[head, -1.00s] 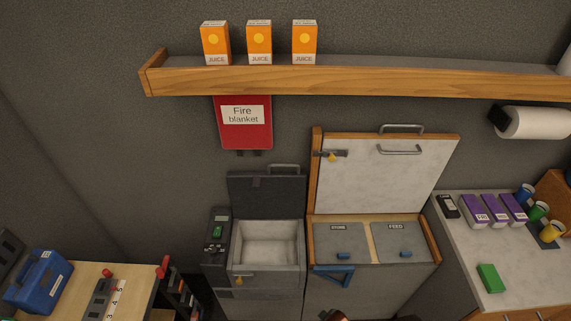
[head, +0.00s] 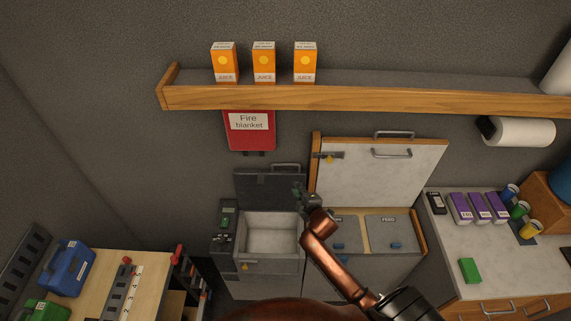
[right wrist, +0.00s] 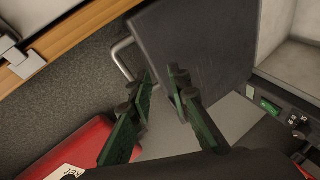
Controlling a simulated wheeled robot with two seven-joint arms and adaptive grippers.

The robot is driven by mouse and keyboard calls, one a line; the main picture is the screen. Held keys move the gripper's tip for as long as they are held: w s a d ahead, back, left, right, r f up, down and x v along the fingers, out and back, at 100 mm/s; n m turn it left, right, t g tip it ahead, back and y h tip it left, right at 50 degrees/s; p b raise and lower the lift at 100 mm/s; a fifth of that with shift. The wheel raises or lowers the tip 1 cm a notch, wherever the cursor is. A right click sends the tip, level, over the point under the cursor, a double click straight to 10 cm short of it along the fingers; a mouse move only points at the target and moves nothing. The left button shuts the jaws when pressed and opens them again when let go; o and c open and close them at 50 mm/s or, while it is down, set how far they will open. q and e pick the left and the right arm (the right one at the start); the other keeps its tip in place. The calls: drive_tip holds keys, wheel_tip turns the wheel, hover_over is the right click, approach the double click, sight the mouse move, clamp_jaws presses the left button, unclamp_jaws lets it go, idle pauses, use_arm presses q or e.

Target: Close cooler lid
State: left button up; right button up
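The cooler (head: 258,263) is a dark grey box with a pale, empty-looking interior. Its dark lid (head: 262,186) stands open, upright against the wall, with a metal handle (head: 286,167) on its top edge. My right gripper (head: 298,188) is in front of the lid's right side. In the right wrist view, its green fingers (right wrist: 161,75) are apart with nothing between them. They point toward the lid (right wrist: 200,40) and the handle (right wrist: 122,62); I cannot tell whether they touch the lid. My left gripper is not in view.
A wooden chest (head: 425,232) with its own raised white lid (head: 378,175) stands close on the right. A shelf (head: 360,97) with juice cartons and a red fire blanket (head: 249,136) are above. A counter (head: 447,243) is at right, a workbench (head: 147,270) at left.

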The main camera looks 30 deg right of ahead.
sight(284, 165)
drive_tip(key=w+r, duration=0.1)
drive_tip(key=w, duration=0.2)
drive_tip(key=w+n+t, duration=0.1)
drive_tip(key=w, duration=0.3)
drive_tip(key=w+d+r+n+p, duration=0.1)
drive_tip(key=w, duration=0.2)
drive_tip(key=shift+w+r+y, duration=0.25)
drive_tip(key=shift+r+y, duration=0.05)
drive_tip(key=shift+r, duration=0.05)
drive_tip(key=shift+w+f, duration=0.2)
drive_tip(key=shift+w, duration=0.35)
drive_tip(key=shift+c, duration=0.2)
drive_tip(key=shift+d, duration=0.1)
clamp_jaws()
